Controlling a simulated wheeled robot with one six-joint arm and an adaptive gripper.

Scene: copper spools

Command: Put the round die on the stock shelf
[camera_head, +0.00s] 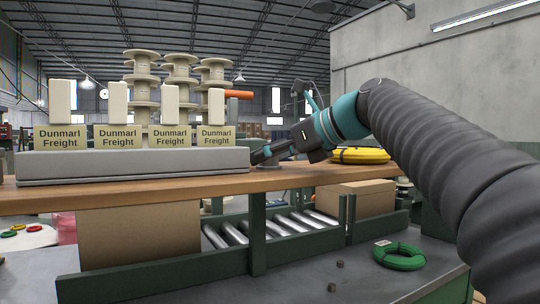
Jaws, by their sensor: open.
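My gripper (262,154) is at the end of my arm, low over the wooden shelf board, just right of the long grey block. Its jaws are open and point left. A small flat grey shape (268,166) shows just below the fingers, on or near the board; I cannot tell whether it is the round die or part of the gripper. Nothing else in view is clearly a round die. The wooden board (120,192) runs across the picture; no label marks it as the stock shelf.
The grey block (130,167) carries several Dunmarl Freight boxes (118,137) with pale upright blocks. A yellow coil (360,155) lies right of my gripper. Below are a cardboard box (140,235), rollers (272,231), a green coil (399,257) and two small brown pieces (331,287).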

